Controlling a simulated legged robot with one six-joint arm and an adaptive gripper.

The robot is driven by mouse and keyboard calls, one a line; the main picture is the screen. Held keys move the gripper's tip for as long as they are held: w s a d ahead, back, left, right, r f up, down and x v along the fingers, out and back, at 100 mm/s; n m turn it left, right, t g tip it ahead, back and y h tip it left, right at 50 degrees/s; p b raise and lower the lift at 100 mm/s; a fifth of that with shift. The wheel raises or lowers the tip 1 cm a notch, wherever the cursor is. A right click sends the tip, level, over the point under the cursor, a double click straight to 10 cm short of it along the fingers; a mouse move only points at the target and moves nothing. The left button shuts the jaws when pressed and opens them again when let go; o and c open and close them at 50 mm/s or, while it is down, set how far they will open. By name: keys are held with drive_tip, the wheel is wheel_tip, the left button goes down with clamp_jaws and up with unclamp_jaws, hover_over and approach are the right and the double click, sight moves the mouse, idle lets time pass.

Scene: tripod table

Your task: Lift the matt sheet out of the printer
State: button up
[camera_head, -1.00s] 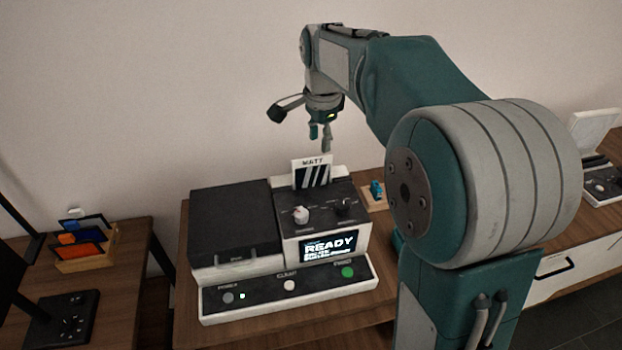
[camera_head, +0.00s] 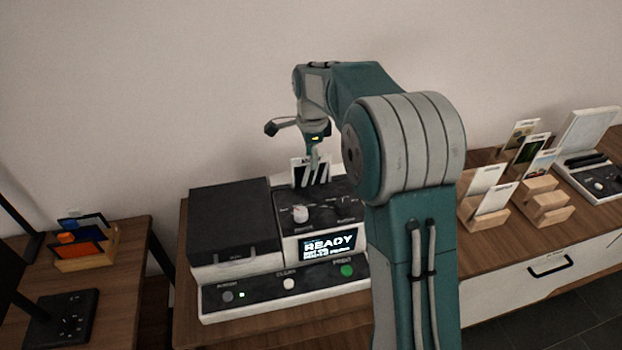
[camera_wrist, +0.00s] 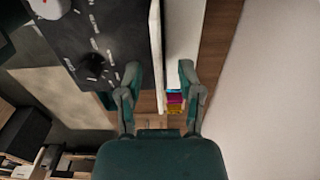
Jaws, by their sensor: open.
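The matt sheet (camera_head: 303,172), white with dark stripes, stands upright in the back of the printer (camera_head: 232,222). The printer's screen (camera_head: 328,244) reads READY. My gripper (camera_head: 313,160) is at the top of the sheet and hides part of it and its label. In the wrist view the sheet shows edge-on as a pale strip (camera_wrist: 156,50). My gripper (camera_wrist: 160,80) is open there, with one finger on each side of the strip. The left finger looks nearer to the sheet than the right one. I cannot tell whether either finger touches it.
Wooden holders with cards (camera_head: 483,205) stand on the table to the right, beside another device (camera_head: 590,165). A rack of coloured cards (camera_head: 85,245) sits on the left table. The wall (camera_wrist: 265,90) is close behind the printer. Coloured blocks (camera_wrist: 174,101) show below the fingers.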

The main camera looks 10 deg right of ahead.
sight(311, 171)
wheel_tip(311, 171, down, 5)
drive_tip(key=shift+a+r, duration=0.1)
drive_tip(key=shift+r, duration=0.05)
drive_tip(key=shift+c, duration=0.3)
clamp_jaws()
